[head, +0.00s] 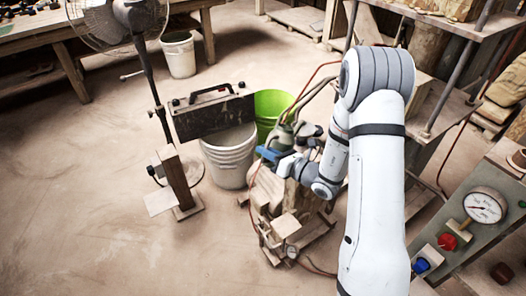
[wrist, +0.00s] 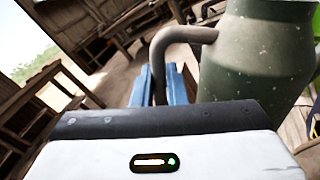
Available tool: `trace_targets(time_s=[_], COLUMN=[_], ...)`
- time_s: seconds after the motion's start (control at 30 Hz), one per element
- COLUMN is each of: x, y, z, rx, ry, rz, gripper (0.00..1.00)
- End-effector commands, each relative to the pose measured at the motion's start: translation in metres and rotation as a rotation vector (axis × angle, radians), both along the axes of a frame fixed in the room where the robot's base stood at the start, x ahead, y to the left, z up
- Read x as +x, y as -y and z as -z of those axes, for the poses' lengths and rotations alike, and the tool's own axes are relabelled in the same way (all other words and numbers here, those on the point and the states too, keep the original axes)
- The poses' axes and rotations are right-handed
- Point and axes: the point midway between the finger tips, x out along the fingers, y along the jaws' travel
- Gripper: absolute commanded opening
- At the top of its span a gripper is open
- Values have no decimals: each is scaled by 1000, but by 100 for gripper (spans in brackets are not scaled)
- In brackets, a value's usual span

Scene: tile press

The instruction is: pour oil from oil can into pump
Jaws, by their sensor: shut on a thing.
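The oil can (wrist: 262,55) is dark green with pale specks and fills the right of the wrist view. Its curved handle (wrist: 183,35) comes down between the blue fingers of my gripper (wrist: 163,85), which is shut on it. In the head view my gripper (head: 272,152) is beside the can (head: 284,133), over the cluttered wooden blocks and hoses at the centre. The can's spout and underside are hard to make out. I cannot pick out the pump with certainty; metal parts and hoses (head: 310,132) sit close to the can, partly behind my arm.
A white bucket (head: 230,158) and a green bucket (head: 270,104) stand left of and behind the can. A black toolbox (head: 213,115) is above the white bucket. A fan (head: 120,20) stands at left. A panel with a gauge (head: 485,206) is at right.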

Motion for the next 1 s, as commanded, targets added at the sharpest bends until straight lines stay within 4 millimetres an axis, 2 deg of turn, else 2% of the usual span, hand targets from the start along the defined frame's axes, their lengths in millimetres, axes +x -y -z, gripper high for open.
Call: trace_targets(time_s=[0.6, 1.0], x=[5, 6], y=[4, 5], z=[-22, -25], rx=[47, 59], ry=[-61, -78], rz=[1, 2], gripper=[0, 0])
